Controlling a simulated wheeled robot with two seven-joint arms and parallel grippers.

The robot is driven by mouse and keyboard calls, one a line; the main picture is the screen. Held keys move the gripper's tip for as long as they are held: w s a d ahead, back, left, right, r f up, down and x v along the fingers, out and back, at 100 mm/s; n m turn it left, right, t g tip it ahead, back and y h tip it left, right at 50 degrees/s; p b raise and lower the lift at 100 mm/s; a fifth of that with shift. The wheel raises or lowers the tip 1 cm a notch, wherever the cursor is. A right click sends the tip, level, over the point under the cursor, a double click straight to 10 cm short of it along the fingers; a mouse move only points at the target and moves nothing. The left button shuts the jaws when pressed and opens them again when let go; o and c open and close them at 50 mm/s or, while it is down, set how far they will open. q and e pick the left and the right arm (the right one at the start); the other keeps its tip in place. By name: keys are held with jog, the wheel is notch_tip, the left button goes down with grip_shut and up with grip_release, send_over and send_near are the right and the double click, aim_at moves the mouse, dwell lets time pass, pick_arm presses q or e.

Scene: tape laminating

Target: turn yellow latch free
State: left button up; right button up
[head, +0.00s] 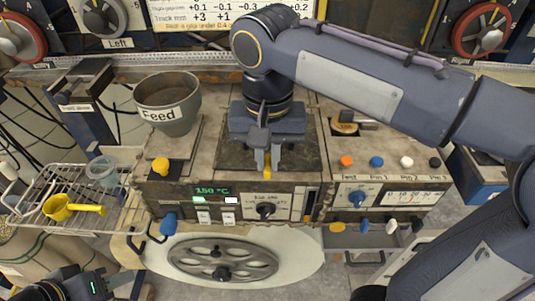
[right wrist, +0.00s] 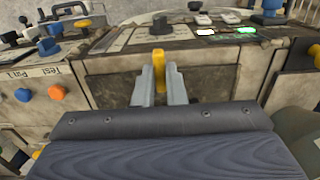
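The yellow latch (head: 267,163) is a small upright yellow piece at the front edge of the middle machine's top, above the control panel. My right gripper (head: 264,150) reaches down over the machine to it. In the right wrist view the latch (right wrist: 159,70) stands between the two grey fingers of the right gripper (right wrist: 160,84), which are close on both its sides and look shut on it. Part of the latch is hidden by the fingers. My left gripper (head: 72,287) is low at the left edge, cut off by the frame, with its fingers not clear.
The Feed hopper (head: 168,104) stands left of the gripper. A yellow knob (head: 160,166) and blue knob (head: 170,222) are at the machine's left. A handwheel (head: 222,260) is below. Coloured buttons (head: 377,162) are on the right. A wire rack (head: 75,190) holds a yellow scoop (head: 72,208).

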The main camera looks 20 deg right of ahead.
grip_shut()
jog(key=n+p, duration=0.2)
jog(key=n, duration=0.1)
jog(key=shift+r+n, duration=0.15)
jog(key=shift+n, duration=0.15)
jog(key=n+p, duration=0.2)
jog(key=n, duration=0.2)
jog(key=shift+n, duration=0.3)
jog(key=n+p, duration=0.2)
jog(key=n, duration=0.3)
jog(key=shift+n+p, duration=0.9)
jog(key=shift+n, duration=1.5)
jog(key=o, duration=0.6)
grip_release()
jog(key=shift+o, duration=0.2)
